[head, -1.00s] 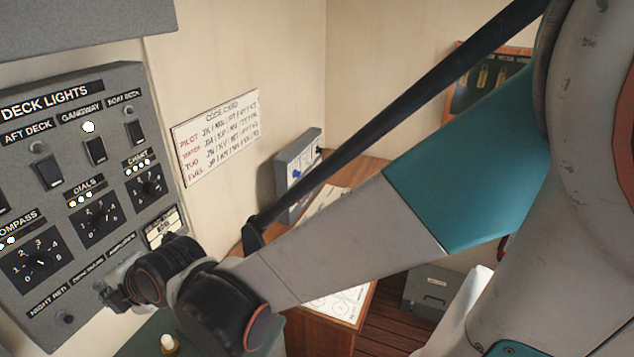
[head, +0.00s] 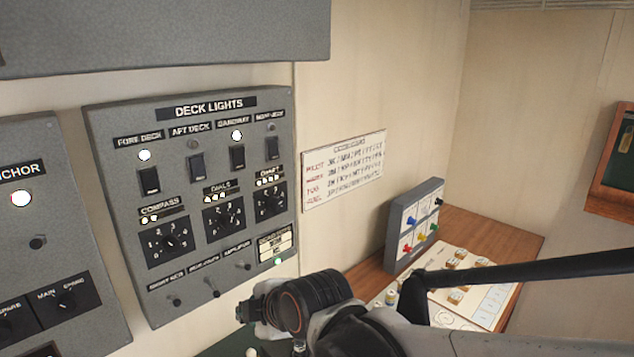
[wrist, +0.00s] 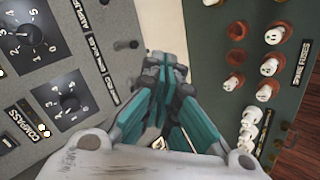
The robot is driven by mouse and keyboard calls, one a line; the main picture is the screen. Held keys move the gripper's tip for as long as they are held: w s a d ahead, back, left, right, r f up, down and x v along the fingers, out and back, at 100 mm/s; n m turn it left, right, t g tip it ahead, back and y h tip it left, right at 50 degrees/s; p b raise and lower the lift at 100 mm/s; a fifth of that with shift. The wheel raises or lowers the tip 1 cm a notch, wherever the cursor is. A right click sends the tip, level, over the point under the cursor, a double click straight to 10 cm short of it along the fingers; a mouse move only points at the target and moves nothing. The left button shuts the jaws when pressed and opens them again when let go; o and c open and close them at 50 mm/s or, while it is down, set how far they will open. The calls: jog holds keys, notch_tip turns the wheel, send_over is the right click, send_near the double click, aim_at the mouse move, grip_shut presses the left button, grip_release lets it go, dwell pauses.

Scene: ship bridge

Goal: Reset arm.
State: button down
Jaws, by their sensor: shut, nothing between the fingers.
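My arm comes in from the right along the bottom of the head view, its dark wrist joint (head: 312,300) below the deck lights panel (head: 120,215). My gripper (head: 243,311) is small and partly hidden there, near the panel's lower edge. In the wrist view, my gripper (wrist: 163,68) shows its teal fingers drawn together with nothing between them. The fingertips point at the gap between the grey panel (wrist: 85,20) and a green fuse board (wrist: 222,45). I cannot tell the exact distance to either.
The anchor panel (head: 60,220) is at the left. A code card (head: 344,170) hangs on the wall. A grey box with coloured plugs (head: 420,222) and a chart sheet (head: 485,290) are on a wooden desk (head: 520,240). White fuses (wrist: 268,66) stick out of the green board.

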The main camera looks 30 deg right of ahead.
jog(key=s+d+f+m+g+h+b, duration=0.1)
jog(key=s+d+f+m+b, duration=0.3)
jog(key=s+f+m+b, duration=0.2)
jog(key=s+d+f+m+g+h+b, duration=0.1)
jog(key=s+d+f+m+b, duration=0.4)
jog(key=f+m+b, duration=0.3)
jog(key=s+f+m, duration=0.1)
jog(key=m, duration=0.1)
jog(key=shift+f+m+h+b, duration=0.3)
jog(key=shift+f+b, duration=0.05)
jog(key=shift+b, duration=0.05)
